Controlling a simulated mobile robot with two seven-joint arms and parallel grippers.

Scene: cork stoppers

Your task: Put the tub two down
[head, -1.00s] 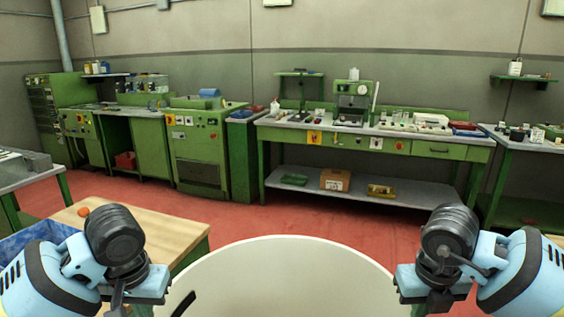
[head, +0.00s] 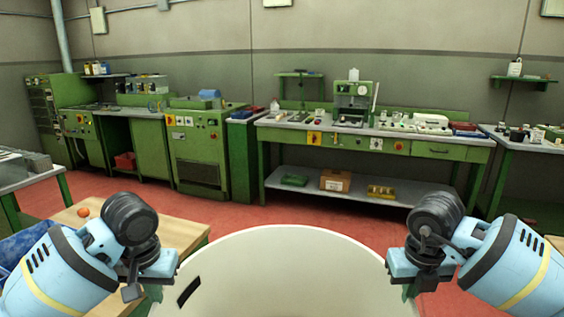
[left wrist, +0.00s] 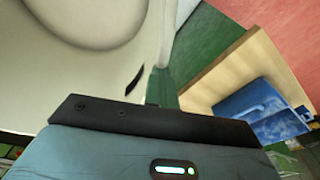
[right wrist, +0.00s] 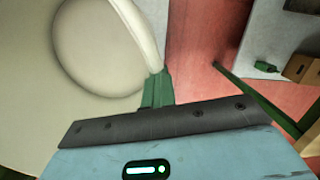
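A large cream round tub (head: 290,275) fills the bottom middle of the head view, open side up. A dark slot shows on its inner left wall. It also shows in the left wrist view (left wrist: 70,80) and right wrist view (right wrist: 75,60). Green parts sit at its two sides by the grippers. My left gripper (head: 135,285) is at its left side and my right gripper (head: 424,280) at its right side. The fingertips are mostly hidden, but the tub moves with both grippers, so both appear shut on it. What is under the tub is hidden.
A wooden-topped table (head: 180,222) stands at left with an orange ball (head: 84,212) and a blue container (head: 25,243). Green workbenches (head: 375,140) with tools line the far wall. Red floor (head: 330,208) lies open between the tub and the benches.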

